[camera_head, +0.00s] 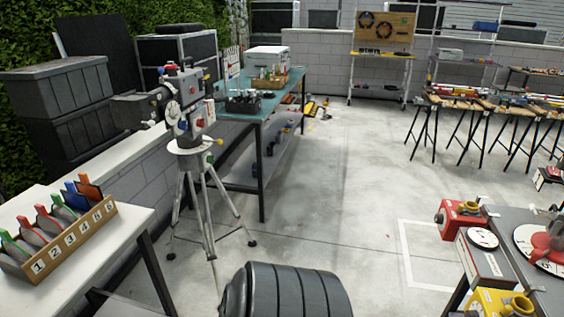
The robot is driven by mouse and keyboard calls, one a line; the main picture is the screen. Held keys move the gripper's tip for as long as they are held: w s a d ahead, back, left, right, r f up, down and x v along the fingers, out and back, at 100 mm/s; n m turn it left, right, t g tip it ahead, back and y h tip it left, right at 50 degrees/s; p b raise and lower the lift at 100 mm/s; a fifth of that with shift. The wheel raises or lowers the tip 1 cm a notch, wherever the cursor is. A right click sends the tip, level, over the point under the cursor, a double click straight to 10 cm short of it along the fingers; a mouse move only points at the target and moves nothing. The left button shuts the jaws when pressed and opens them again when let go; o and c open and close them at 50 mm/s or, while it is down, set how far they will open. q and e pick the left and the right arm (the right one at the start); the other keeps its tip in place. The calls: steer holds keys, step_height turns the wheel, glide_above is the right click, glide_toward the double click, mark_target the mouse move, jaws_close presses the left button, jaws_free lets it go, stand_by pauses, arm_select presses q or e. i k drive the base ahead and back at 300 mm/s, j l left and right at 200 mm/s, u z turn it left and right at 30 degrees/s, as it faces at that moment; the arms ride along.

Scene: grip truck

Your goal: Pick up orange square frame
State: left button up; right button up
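An orange flat, squarish piece (89,187) stands upright and slightly tilted in a wooden box (72,238) with slots numbered 1 to 6. It is near the far end, by number 6, and its lower part is hidden in the box. I cannot tell whether it has an open middle. Blue, red and green pieces stand in the other slots. The box sits on a white table (118,246) at the lower left. Neither of my grippers is in view.
A camera on a tripod (199,150) stands just right of the white table. Behind it is a teal workbench (243,113). A table with red and yellow devices (476,257) is at the lower right. The concrete floor (330,190) in the middle is mostly clear.

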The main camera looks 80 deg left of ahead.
mark_target(93, 192)
steer(key=u, duration=4.1)
